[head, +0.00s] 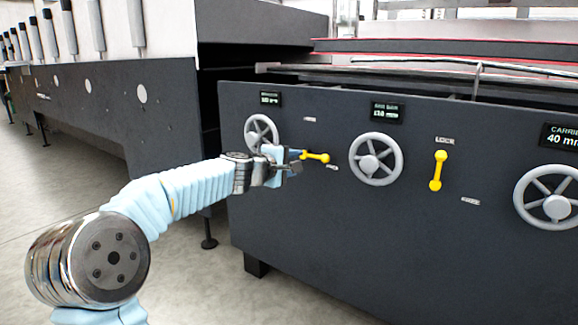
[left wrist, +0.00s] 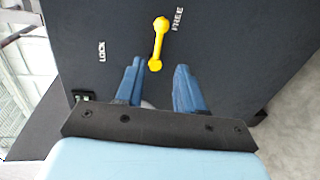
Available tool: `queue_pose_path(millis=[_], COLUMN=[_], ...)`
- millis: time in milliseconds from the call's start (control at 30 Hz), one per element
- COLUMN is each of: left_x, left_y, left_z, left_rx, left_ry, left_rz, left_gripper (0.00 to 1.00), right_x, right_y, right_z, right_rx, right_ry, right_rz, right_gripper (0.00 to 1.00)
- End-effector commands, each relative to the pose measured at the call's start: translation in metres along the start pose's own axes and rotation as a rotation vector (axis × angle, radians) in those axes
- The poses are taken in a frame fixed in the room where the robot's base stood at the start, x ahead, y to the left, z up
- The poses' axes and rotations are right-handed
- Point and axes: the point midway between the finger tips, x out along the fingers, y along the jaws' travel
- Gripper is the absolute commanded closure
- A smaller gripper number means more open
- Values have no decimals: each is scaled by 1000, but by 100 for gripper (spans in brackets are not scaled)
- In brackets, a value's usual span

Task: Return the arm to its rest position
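My left arm reaches in from the left in the head view, with its gripper (head: 291,160) in front of the dark machine panel. In the left wrist view the two blue fingers of the left gripper (left wrist: 155,85) stand apart with nothing between their tips. A yellow lever (head: 316,157) lies nearly level just beyond the fingers; it also shows in the left wrist view (left wrist: 158,44), ahead of the fingertips and near the FREE label. I cannot tell its exact distance from them. My right gripper is in neither view.
The dark panel (head: 300,215) carries a left handwheel (head: 261,133) partly behind my gripper, a middle handwheel (head: 376,159) and a right handwheel (head: 549,197). A second yellow lever (head: 438,170) stands upright below a LOCK label. Open floor (head: 185,275) lies left of the panel.

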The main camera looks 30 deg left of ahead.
Motion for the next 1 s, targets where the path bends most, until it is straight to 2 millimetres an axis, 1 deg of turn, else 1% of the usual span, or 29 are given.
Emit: queue_pose_path(millis=[33,100,200,667,767,833,867,967,1000], left_x=[-8,-15,-20,-21,-18,-11,-6,13,21], left_y=[0,0,0,0,-5,-23,-35,-95,-127], left_z=[-1,0,0,0,1,2,3,14,21], left_rx=[-1,-1,0,-1,1,9,15,53,78], left_ry=[3,1,0,0,-2,-5,-7,-26,-39], left_rz=[0,0,1,1,-9,-42,-65,-175,-231], left_gripper=[62,62,62,62,62,62,62,62,62], right_x=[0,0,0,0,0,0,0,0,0], right_y=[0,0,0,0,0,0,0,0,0], right_z=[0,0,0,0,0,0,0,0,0], right_rx=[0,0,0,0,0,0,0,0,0], right_ry=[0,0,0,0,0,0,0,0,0], right_rz=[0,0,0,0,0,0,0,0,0], right_gripper=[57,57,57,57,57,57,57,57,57])
